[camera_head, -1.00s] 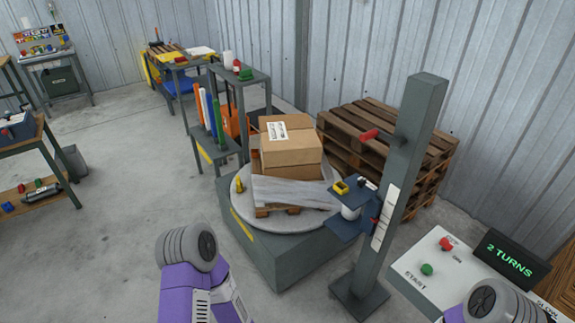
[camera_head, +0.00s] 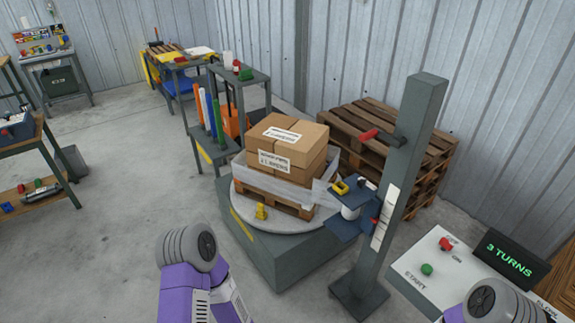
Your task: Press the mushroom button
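The control panel (camera_head: 408,262) is at the lower right. On it a red mushroom-shaped button (camera_head: 446,244) stands at the back, and a green button (camera_head: 427,269) sits in front of it by the word START. A dark display (camera_head: 510,256) behind them reads "3 TURNS" in green. My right arm shows at the bottom right corner, in front of the panel. My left arm shows at the bottom, left of the middle. Neither gripper's fingers show in the picture.
A round turntable (camera_head: 246,215) carries a pallet (camera_head: 280,197) of cardboard boxes (camera_head: 285,143), partly wrapped in film. A grey post (camera_head: 408,150) with a film carriage (camera_head: 347,225) stands between it and the panel. Stacked pallets (camera_head: 372,120) stand behind. Open floor lies at left.

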